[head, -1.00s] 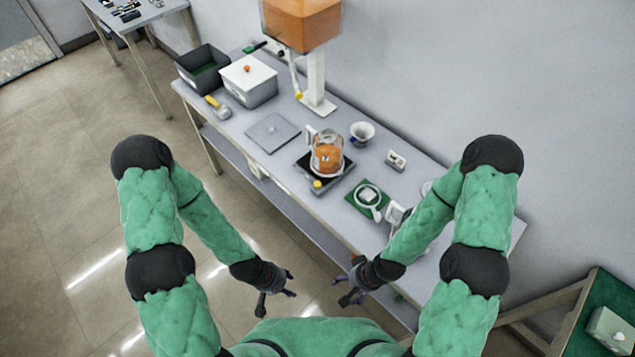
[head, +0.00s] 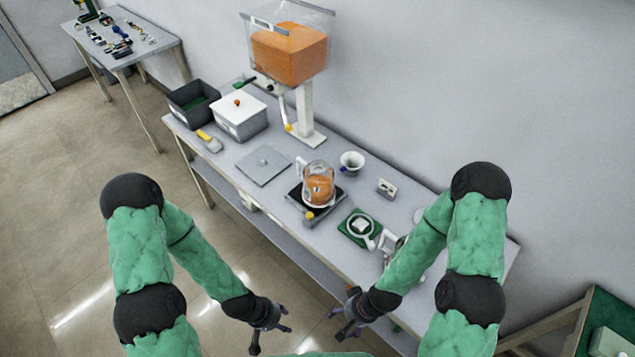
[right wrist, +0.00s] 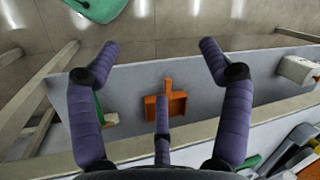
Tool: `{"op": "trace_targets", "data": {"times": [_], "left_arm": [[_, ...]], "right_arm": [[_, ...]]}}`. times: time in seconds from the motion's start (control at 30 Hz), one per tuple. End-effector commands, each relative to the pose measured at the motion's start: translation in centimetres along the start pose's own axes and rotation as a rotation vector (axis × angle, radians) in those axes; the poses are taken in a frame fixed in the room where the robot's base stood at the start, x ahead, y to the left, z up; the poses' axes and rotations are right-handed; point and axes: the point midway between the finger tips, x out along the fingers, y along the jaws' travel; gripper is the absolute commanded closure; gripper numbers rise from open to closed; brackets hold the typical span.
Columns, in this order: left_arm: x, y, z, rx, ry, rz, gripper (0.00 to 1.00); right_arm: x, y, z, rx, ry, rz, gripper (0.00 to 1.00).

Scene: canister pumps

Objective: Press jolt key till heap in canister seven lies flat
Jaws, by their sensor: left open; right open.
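A clear canister (head: 320,172) with a handle and orange material inside stands on a black base (head: 297,200) in the middle of the table. A mark on its front is too small to read. The top of its heap looks uneven, but I cannot tell its exact shape. A small yellow key or knob (head: 309,216) is at the base's front corner. My left gripper (head: 283,329) is open and empty, off the table's front edge. My right gripper (head: 343,318) is open and empty, also in front of the table; its spread fingers show in the right wrist view (right wrist: 150,62).
A clear hopper (head: 290,50) of orange material stands on a white post behind. An orange object (right wrist: 177,103) lies below my right gripper.

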Motion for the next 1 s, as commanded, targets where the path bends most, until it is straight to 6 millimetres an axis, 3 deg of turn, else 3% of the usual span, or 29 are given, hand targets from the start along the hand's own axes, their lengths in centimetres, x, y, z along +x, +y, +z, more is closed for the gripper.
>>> {"op": "trace_targets", "data": {"times": [0.13, 0.4, 1.0], "left_arm": [[0.00, 0.00, -0.01, 0.000, 0.000, 0.000, 0.51], [0.00, 0.00, 0.00, 0.000, 0.000, 0.000, 0.51], [0.00, 0.00, 0.00, 0.000, 0.000, 0.000, 0.51]], "right_arm": [[0.00, 0.00, 0.00, 0.000, 0.000, 0.000, 0.24], [0.00, 0.00, 0.00, 0.000, 0.000, 0.000, 1.00], [0.00, 0.00, 0.00, 0.000, 0.000, 0.000, 1.00]]}}
